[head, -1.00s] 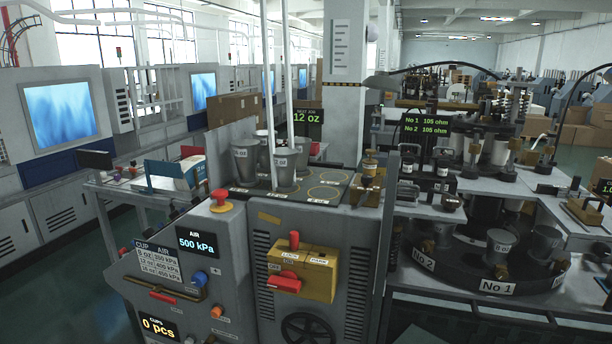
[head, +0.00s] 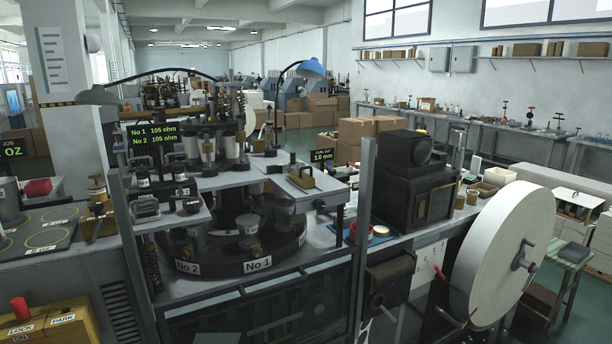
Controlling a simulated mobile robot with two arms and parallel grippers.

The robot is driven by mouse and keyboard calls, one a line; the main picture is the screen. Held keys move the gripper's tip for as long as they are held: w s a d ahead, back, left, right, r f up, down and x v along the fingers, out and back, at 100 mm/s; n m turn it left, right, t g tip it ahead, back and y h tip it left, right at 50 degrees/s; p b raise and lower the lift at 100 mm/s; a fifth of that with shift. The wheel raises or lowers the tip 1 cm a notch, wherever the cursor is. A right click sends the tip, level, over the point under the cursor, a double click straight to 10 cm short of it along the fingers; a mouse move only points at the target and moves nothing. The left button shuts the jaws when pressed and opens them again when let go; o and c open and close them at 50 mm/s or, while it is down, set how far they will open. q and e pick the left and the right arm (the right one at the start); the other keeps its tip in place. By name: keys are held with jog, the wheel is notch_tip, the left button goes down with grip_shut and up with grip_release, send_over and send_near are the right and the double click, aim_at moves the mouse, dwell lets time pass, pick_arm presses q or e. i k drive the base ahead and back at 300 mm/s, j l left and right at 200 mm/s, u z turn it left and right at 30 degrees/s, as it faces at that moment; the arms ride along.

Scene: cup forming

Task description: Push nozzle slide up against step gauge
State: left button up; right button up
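I cannot make out for certain which parts are the nozzle slide and the step gauge. A brass block with a dark handle on a grey plate (head: 303,179) sits on the right wing of the cup-forming machine, beside a small display reading 1.8 mm (head: 322,156). A small brass fixture (head: 97,205) stands at the left, next to the dark plate with ringed cup places. Neither of my grippers shows in the head view.
The round turntable (head: 278,262) carries No 1 and No 2 labels and cups. A black box-shaped unit (head: 405,190) and a large white paper roll (head: 500,250) stand to the right.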

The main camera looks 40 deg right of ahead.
aim_at(305, 181)
jog(key=z, duration=1.15)
